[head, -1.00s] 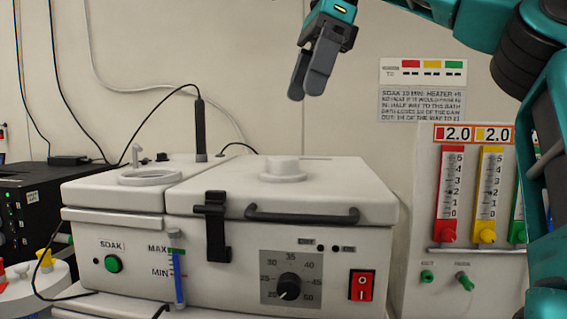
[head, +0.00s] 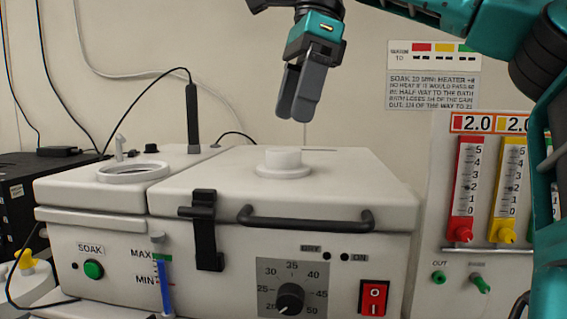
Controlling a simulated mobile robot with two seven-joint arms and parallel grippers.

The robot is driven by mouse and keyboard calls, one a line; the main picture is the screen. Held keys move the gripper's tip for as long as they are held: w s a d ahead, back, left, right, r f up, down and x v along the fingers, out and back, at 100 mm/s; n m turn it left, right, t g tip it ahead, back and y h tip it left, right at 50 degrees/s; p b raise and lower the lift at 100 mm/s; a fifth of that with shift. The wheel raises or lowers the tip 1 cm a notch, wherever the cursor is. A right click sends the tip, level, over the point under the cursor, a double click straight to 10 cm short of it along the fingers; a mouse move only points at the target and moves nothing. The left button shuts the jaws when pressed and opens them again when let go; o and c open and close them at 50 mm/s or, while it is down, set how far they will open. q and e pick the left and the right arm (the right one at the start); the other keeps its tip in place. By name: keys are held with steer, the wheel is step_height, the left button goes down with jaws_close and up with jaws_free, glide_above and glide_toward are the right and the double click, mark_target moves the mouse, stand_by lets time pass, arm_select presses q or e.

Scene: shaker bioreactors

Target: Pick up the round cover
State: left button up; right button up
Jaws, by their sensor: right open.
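The round cover (head: 283,164) is a white disc with a raised round knob. It lies flat on the white lid of the bath unit (head: 345,187). My right gripper (head: 300,112) points down above the cover, slightly to its right in the picture. A gap shows between the grey fingertips and the knob. The fingers overlap from this angle, and nothing shows between them. My left gripper is out of view.
A round opening with a white rim (head: 133,172) is at the unit's left, near a black upright probe (head: 193,118). A black handle (head: 305,220) and latch (head: 205,230) are on the front. A panel with coloured gauges (head: 466,190) stands at right, near my arm.

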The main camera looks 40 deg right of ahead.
mark_target(284, 149)
steer(key=x, duration=0.5)
steer(key=shift+w+d+f, duration=0.3)
steer(key=shift+d, duration=0.05)
steer(key=shift+a+f, duration=0.1)
steer(key=shift+f, duration=0.15)
steer(key=c, duration=1.1)
steer(key=shift+r, duration=0.1)
steer(key=shift+c, duration=0.2)
